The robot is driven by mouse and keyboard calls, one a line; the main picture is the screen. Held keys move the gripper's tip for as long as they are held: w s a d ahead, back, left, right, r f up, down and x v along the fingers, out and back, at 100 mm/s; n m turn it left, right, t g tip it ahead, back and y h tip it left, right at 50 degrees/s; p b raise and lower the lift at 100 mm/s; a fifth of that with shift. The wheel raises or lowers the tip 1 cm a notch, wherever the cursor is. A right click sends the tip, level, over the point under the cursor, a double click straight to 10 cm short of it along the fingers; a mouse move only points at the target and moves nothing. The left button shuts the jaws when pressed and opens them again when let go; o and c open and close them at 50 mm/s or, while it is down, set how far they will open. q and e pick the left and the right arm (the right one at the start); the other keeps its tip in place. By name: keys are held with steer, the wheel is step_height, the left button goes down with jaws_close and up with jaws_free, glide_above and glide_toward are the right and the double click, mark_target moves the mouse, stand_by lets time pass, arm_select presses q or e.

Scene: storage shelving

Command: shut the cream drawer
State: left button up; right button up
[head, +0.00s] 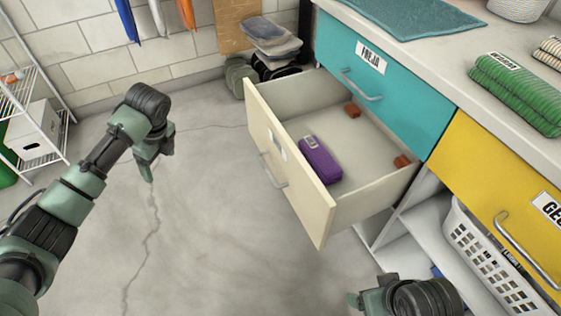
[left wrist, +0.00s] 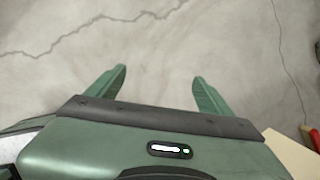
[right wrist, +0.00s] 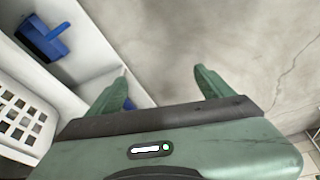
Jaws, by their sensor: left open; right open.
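The cream drawer (head: 290,165) stands pulled well out below the teal drawer in the head view. My right gripper (right wrist: 160,92) is open and empty in the right wrist view, beside the lower shelves. In the head view its wrist shows at the bottom, nearer me than the drawer; its fingers are mostly hidden.
A teal drawer (head: 385,80) and a yellow drawer (head: 500,190) are shut under the counter. A white basket (head: 490,262) sits on the lower shelf at right. A wire rack (head: 40,120) stands at far left. The floor before the drawer is clear.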

arm_select(q)
steer(key=shift+w+a+r, duration=0.4)
steer(key=shift+a+r, duration=0.3)
steer(key=shift+a, duration=0.1)
